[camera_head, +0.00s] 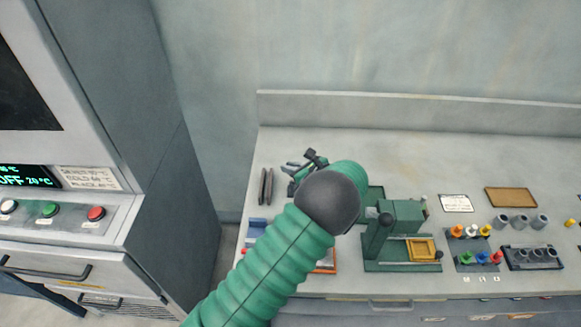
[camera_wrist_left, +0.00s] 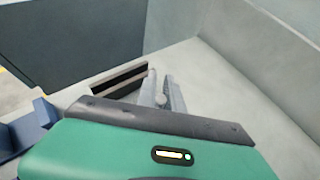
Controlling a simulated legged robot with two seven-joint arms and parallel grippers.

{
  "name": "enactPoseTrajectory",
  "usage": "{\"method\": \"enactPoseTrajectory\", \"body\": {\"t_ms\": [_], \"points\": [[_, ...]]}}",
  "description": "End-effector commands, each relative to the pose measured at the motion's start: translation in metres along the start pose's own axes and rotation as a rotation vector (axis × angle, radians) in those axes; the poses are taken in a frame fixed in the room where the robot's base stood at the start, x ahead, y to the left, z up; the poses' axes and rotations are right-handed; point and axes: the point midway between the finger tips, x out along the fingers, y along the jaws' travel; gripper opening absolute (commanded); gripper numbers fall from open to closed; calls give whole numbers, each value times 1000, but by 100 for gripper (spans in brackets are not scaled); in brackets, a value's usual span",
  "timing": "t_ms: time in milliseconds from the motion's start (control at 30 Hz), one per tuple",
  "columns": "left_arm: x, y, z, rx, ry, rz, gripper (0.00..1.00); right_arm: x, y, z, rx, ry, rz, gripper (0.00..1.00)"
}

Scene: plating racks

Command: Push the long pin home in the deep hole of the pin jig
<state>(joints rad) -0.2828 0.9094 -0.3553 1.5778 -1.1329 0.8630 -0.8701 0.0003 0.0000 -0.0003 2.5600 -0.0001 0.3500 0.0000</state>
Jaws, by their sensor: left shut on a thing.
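My left gripper (camera_head: 308,163) is above the back left part of the bench, its arm crossing the middle of the head view. In the left wrist view its two grey fingers (camera_wrist_left: 162,88) stand beyond the green housing. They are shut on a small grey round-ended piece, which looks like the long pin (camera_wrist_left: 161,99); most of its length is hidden. I cannot make out the pin jig or its deep hole; my arm covers part of the bench. My right gripper is not in view.
A dark slotted block (camera_head: 265,187) lies left of the gripper; it also shows in the left wrist view (camera_wrist_left: 119,80). A blue holder (camera_head: 256,228) is in front. A green press (camera_head: 400,222) and coloured-peg rack (camera_head: 475,250) stand right. The back wall ledge (camera_head: 420,115) borders free bench.

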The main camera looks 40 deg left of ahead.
Motion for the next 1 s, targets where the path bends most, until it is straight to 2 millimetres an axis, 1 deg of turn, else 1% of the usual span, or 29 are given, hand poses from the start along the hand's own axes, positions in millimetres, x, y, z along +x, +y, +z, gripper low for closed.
{"method": "enactPoseTrajectory", "body": {"t_ms": [200,433,867,1000], "points": [[0,0,1,0,-1,1,0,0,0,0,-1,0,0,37],[3,1,4,1,3,2,0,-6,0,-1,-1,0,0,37],[4,1,3,0,4,2,0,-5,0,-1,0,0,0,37],[6,2,5,0,3,2,0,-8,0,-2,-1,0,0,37]]}}
